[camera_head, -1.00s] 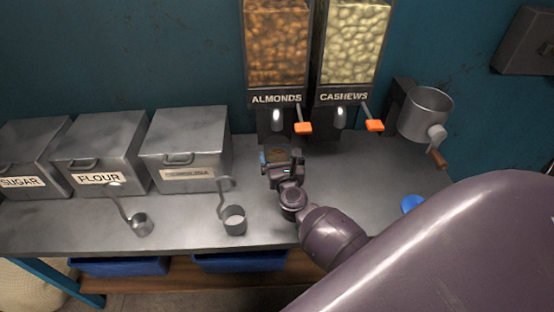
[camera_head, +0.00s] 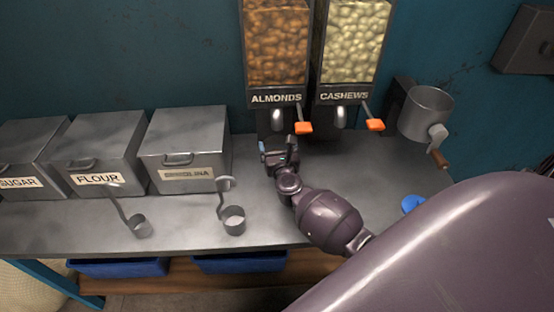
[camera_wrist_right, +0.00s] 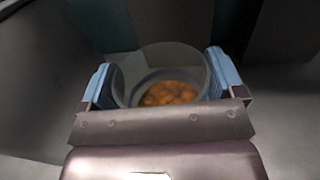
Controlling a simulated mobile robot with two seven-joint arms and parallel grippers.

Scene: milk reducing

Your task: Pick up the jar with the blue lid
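A blue round top (camera_head: 411,203) shows on the right side of the counter; my arm hides most of it, and I cannot tell whether a jar is under it. My right gripper (camera_head: 278,152) is below the ALMONDS dispenser. In the right wrist view its two blue-padded fingers (camera_wrist_right: 160,82) stand on either side of a clear, lidless jar (camera_wrist_right: 135,78) with almonds (camera_wrist_right: 170,93) in the bottom. The pads appear to press on the jar's sides. My left gripper is not in view.
The almond dispenser (camera_head: 276,50) and cashew dispenser (camera_head: 350,50) stand at the back, with orange levers. Metal bins (camera_head: 185,150) and two scoops (camera_head: 234,220) are to the left. The counter (camera_head: 375,160) is clear between.

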